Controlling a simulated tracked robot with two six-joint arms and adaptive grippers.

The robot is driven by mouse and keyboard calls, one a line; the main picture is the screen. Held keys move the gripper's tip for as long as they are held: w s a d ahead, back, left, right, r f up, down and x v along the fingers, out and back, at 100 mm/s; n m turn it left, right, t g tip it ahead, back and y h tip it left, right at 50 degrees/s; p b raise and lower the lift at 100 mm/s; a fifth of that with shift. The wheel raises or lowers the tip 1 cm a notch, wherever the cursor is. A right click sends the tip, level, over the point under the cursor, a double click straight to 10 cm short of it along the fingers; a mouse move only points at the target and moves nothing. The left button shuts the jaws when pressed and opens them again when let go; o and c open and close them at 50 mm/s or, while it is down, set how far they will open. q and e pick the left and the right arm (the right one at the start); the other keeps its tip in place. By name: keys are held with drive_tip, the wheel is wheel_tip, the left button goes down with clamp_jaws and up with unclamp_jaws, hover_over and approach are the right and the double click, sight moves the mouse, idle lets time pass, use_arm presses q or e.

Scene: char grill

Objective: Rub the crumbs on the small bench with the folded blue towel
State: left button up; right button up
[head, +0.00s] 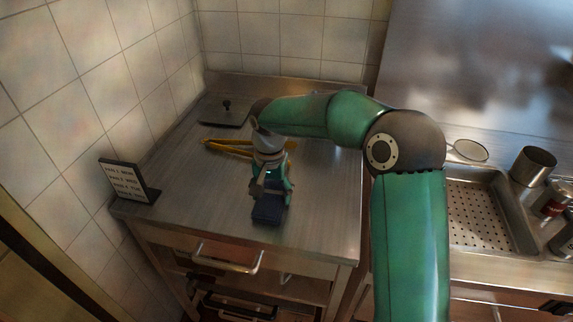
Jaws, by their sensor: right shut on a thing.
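The small bench (185,190) is a brushed steel top left of centre in the head view. My right arm reaches over it from the right. My right gripper (270,194) points down over the front middle of the bench and is shut on the folded blue towel (268,214). The towel is a small dark blue pad at or just above the steel; I cannot tell whether it touches. I cannot make out any crumbs on the visible bench top; the gripper and towel hide part of it. My left gripper is out of view.
A black lettered sign (128,182) stands at the bench's left edge. Yellow tongs (225,149) and a dark flat plate with a knob (225,113) lie behind the gripper. A perforated tray (485,215) and metal cup (534,165) are at right. The bench's front left is clear.

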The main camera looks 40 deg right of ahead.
drive_tip(key=shift+s+d, duration=0.55)
drive_tip(key=shift+s, duration=0.05)
drive_tip(key=r, duration=0.1)
drive_tip(key=p, duration=0.1)
drive_tip(key=r, duration=0.1)
drive_tip(key=shift+s+d+r, duration=0.15)
drive_tip(key=shift+s+r, duration=0.1)
drive_tip(key=shift+r, duration=0.05)
drive_tip(key=shift+w+r+p, duration=0.15)
drive_tip(key=shift+r+p, duration=0.4)
drive_tip(key=shift+p, duration=0.3)
drive_tip(key=shift+r+p, duration=1.65)
drive_tip(key=shift+r, duration=0.55)
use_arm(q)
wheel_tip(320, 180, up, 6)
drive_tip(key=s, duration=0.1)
use_arm(e)
drive_tip(key=shift+f, duration=0.1)
